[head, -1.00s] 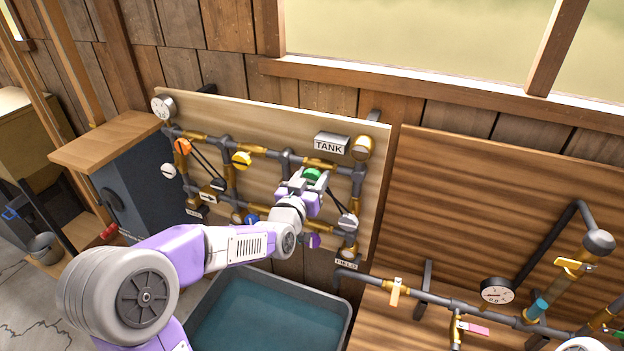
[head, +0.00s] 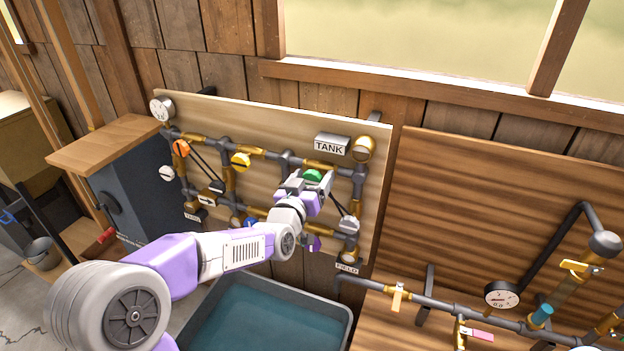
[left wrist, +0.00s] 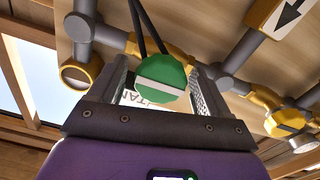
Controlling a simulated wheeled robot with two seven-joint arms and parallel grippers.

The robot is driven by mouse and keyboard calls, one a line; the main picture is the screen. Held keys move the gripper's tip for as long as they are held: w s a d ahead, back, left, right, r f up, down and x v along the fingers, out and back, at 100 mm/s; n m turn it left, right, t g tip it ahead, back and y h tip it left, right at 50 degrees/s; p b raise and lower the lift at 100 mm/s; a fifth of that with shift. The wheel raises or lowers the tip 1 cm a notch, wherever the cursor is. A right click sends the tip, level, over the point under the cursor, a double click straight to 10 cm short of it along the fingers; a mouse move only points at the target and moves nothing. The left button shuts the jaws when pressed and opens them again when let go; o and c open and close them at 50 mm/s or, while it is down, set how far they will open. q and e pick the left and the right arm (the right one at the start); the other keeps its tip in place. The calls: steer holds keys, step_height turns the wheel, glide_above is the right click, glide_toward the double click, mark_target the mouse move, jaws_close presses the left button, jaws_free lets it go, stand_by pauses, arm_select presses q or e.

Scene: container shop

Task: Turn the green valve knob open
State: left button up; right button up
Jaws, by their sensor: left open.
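The green valve knob (head: 314,176) is round with a pale stripe across its face. It sits on the pipework of the wooden board, below the TANK sign (head: 332,143). My left gripper (head: 311,185) is at the knob. In the left wrist view the green knob (left wrist: 162,78) lies between the two open fingers of the left gripper (left wrist: 163,88), with a gap visible on each side. Its pale stripe runs nearly level there, slightly tilted. The knob's lower part is partly hidden by the gripper in the head view. My right gripper is not in view.
Other knobs sit close by on the board: an orange one (head: 181,148), a yellow one (head: 241,160) and several white ones. A grey tub of water (head: 338,310) stands below. A second pipe board (head: 490,200) is at the right.

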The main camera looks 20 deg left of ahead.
arm_select(q)
steer(key=s+b, duration=0.2)
steer(key=s, duration=0.5)
steer(key=shift+s+d, duration=0.2)
steer(key=shift+s, duration=0.1)
stand_by(0.3)
